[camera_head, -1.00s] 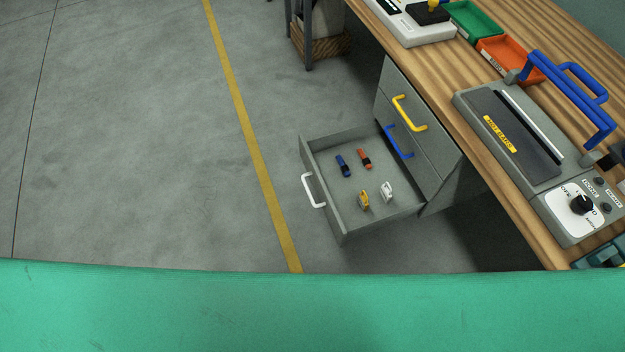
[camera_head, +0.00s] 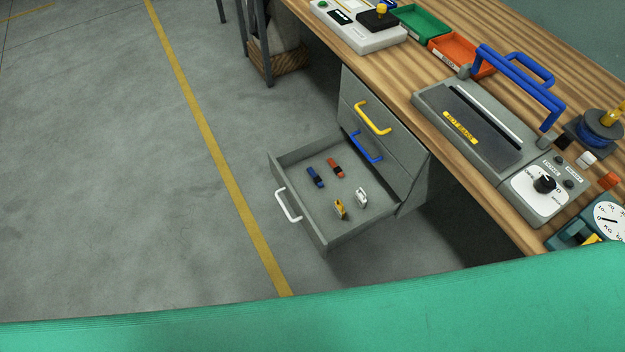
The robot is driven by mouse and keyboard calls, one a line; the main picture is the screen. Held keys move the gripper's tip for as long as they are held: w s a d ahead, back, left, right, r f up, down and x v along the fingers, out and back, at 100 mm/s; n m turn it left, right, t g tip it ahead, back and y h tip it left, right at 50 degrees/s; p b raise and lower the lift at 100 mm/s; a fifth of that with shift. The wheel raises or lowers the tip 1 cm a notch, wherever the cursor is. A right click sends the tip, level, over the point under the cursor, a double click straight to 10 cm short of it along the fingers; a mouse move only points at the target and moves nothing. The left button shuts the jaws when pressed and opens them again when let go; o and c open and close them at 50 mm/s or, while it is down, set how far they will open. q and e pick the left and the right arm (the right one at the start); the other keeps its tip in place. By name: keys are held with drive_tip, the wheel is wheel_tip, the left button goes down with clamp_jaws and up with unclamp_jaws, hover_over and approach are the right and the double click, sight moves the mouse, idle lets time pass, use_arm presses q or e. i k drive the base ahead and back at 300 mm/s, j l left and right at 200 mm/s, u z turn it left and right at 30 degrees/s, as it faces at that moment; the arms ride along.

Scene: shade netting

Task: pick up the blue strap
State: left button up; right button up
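The blue strap (camera_head: 315,177) is a small rolled piece with a dark band, lying in the open bottom drawer (camera_head: 327,247). It lies toward the drawer's left side, next to an orange strap (camera_head: 336,168). A yellow clip-like piece (camera_head: 340,209) and a white one (camera_head: 361,198) stand nearer the drawer's right side. The drawer has a white handle (camera_head: 288,206) and is pulled out from the grey cabinet. Neither of my grippers shows in the head view.
The wooden workbench (camera_head: 405,105) carries a heat-bar sealer (camera_head: 480,130) with blue handles, a green tray (camera_head: 417,22), an orange tray (camera_head: 461,52) and a scale (camera_head: 605,220). Green netting (camera_head: 330,315) spans the bottom. Floor left of the drawer is clear.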

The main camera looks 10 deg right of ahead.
sight(316, 178)
drive_tip(key=i+z, duration=0.35)
drive_tip(key=i+j+z, duration=0.1)
drive_tip(key=z, duration=0.2)
drive_tip(key=i+j+z, duration=0.35)
drive_tip(key=k+l, duration=0.1)
